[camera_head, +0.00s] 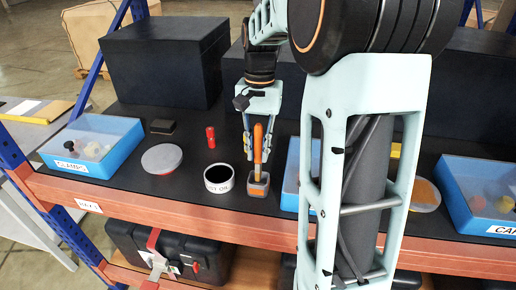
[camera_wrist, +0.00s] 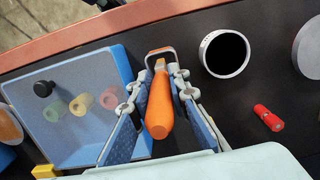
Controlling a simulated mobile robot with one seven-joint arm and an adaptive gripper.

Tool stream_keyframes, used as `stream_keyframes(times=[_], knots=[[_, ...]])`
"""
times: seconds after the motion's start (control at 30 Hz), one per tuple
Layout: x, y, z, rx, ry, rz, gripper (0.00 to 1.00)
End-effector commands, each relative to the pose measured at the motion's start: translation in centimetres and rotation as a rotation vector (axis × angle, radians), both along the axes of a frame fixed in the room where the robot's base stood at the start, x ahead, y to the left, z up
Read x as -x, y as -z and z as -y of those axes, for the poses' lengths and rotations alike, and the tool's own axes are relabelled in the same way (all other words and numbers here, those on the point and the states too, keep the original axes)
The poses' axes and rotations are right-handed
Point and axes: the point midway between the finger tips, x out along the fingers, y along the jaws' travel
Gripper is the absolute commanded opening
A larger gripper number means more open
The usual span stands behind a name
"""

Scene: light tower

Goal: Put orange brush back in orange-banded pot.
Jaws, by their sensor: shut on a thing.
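The orange brush (camera_head: 257,150) stands about upright, handle up, between the fingers of my gripper (camera_head: 258,157). The gripper is shut on its handle. The small grey pot with an orange-brown band (camera_head: 258,189) stands on the dark shelf directly below; the brush's lower end meets its opening in the head view. In the wrist view the brush (camera_wrist: 160,108) points away from me between the fingertips (camera_wrist: 157,84), and the pot's grey rim (camera_wrist: 163,51) shows at its far end. The bristles are hidden, so I cannot tell how deep they sit.
A white cup with dark contents (camera_head: 218,179) stands just left of the pot. A red cylinder (camera_head: 210,137) and a round pale lid (camera_head: 162,158) are farther left. A blue bin (camera_wrist: 70,105) is close on the pot's other side. The shelf's front edge (camera_head: 180,213) is near.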

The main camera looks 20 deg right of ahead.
Motion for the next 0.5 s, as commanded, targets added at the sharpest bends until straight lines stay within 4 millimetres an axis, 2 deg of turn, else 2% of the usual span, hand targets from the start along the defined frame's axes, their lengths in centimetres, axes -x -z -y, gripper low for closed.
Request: stream_keyframes(times=[0.03,0.5], knots=[[0.0,0.8,0.0,0.000,0.001,0.000,0.00],[0.0,4.3,0.0,-0.001,0.000,-0.001,0.00]])
